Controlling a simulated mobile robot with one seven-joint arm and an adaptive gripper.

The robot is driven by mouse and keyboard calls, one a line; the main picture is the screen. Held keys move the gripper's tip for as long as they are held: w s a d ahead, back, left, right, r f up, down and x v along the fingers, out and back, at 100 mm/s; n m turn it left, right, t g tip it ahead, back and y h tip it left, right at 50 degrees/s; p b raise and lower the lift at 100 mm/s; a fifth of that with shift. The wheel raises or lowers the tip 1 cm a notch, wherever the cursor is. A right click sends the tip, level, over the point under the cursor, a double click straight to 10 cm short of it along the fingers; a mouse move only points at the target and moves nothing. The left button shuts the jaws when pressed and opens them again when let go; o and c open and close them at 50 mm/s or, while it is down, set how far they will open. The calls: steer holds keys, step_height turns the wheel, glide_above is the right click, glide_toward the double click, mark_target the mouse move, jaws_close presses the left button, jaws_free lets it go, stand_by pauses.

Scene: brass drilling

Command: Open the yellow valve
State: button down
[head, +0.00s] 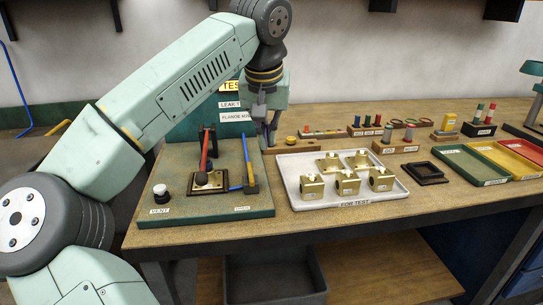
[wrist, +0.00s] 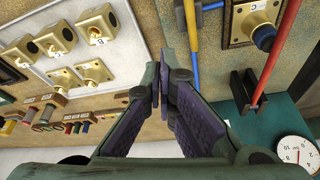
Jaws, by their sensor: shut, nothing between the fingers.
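My gripper (head: 269,138) is shut and empty, above the back right of the green test board (head: 225,213). Its fingers also show in the wrist view (wrist: 172,84), tips together. A slim blue bar (head: 246,160) stands at the board's right side; it also shows in the wrist view (wrist: 192,28), just beyond and right of my fingertips, not gripped. I cannot tell whether this is the yellow valve's handle. The valve body is not clear.
A red lever (head: 204,150) rises by a brass block (head: 209,180) left of the blue bar. A white tray (head: 340,204) of brass blocks lies right. A gauge (wrist: 294,153) shows in the wrist view.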

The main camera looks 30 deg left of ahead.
steer(key=shift+s+a+r, duration=0.1)
steer(key=shift+a+r, duration=0.1)
steer(key=shift+r, duration=0.3)
steer(key=shift+s+a+r, duration=0.1)
steer(key=shift+a+r, duration=0.05)
steer(key=shift+r, duration=0.35)
